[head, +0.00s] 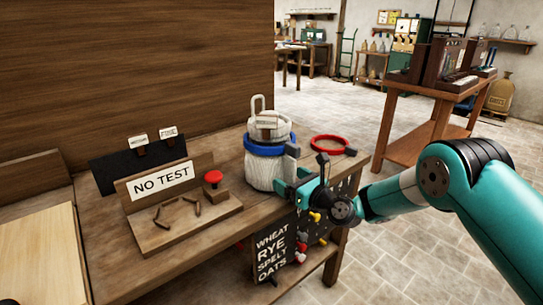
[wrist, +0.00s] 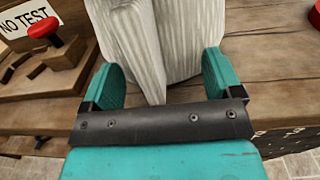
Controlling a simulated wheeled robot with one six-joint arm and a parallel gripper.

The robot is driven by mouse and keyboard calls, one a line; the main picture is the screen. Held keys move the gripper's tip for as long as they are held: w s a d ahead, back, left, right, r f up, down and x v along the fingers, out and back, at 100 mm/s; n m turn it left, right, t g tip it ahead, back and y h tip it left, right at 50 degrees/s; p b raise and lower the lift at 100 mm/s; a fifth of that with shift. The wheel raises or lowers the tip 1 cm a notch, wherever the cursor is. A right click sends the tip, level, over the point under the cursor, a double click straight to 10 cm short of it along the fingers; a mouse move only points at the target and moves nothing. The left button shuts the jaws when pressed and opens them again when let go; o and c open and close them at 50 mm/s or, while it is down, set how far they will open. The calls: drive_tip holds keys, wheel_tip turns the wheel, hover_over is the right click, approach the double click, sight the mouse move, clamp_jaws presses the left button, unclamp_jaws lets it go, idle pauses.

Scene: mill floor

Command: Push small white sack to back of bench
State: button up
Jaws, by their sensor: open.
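The small white sack (head: 262,172) stands upright on the wooden bench (head: 225,158), near its right part. A blue ring (head: 266,149) goes around its upper part. My gripper (head: 288,172) is at the sack's front right side. In the wrist view the sack's pale, streaked cloth (wrist: 145,40) fills the space ahead, between and beyond my two teal fingers (wrist: 163,72). The fingers are apart, one on each side of the sack's near face. I cannot tell whether they touch it. The sack's lower front is partly hidden by my gripper.
A "NO TEST" board (head: 163,183) with a red knob (head: 213,178) stands left of the sack. A red ring (head: 330,144) lies to its right. A wooden panel (head: 130,70) rises behind the bench. A wooden table (head: 420,95) stands further right, across open floor.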

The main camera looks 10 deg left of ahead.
sight(279, 173)
drive_tip(key=shift+b+x, duration=1)
drive_tip(key=shift+x, duration=1.45)
drive_tip(key=shift+b+x, duration=1.45)
drive_tip(key=shift+x, duration=0.1)
drive_tip(key=shift+b+x, duration=0.95)
drive_tip(key=shift+b, duration=0.05)
drive_tip(key=shift+a, duration=0.1)
